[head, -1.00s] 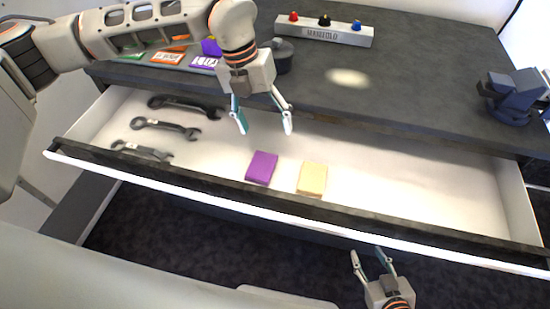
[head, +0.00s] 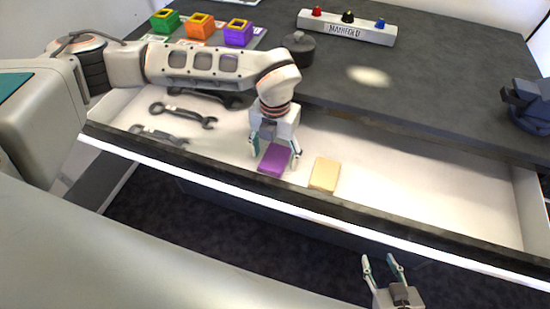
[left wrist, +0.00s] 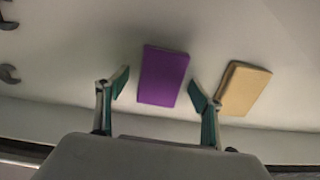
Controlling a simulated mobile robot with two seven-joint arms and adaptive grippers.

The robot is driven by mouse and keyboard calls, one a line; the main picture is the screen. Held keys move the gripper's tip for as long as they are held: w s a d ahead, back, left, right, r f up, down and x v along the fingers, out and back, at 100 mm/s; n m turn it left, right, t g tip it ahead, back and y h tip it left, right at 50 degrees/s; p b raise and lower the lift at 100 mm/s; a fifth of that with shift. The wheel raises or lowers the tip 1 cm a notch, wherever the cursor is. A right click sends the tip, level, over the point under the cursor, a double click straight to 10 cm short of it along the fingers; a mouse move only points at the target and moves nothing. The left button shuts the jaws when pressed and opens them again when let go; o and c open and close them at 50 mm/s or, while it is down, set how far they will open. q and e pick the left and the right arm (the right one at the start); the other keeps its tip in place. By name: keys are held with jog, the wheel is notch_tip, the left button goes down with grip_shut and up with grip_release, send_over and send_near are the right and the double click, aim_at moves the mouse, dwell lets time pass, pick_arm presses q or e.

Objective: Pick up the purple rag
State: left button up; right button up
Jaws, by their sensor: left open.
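The purple rag (head: 275,161) is a flat, folded rectangle on the white floor of the open drawer (head: 420,190). It also shows in the left wrist view (left wrist: 162,76), lying ahead of and between the fingers. My left gripper (head: 275,153) is open, pointing down over the rag with one finger to each side; it also shows in the left wrist view (left wrist: 158,90). Whether the fingers touch the rag I cannot tell. My right gripper (head: 383,262) is open and empty, outside the drawer in front of its front edge.
A tan rag (head: 324,174) lies just right of the purple one. Several dark wrenches (head: 183,114) lie in the drawer's left part. The drawer's front wall (head: 340,213) runs close in front of the rags. The drawer's right part is clear.

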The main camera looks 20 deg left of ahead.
aim_at(275, 157)
pick_arm(q)
jog(key=shift+f, duration=0.1)
jog(key=c, duration=1.2)
notch_tip(275, 157, up, 20)
jog(key=o, duration=0.5)
jog(key=shift+c, duration=0.2)
jog(key=c, duration=0.3)
jog(key=shift+c, duration=0.2)
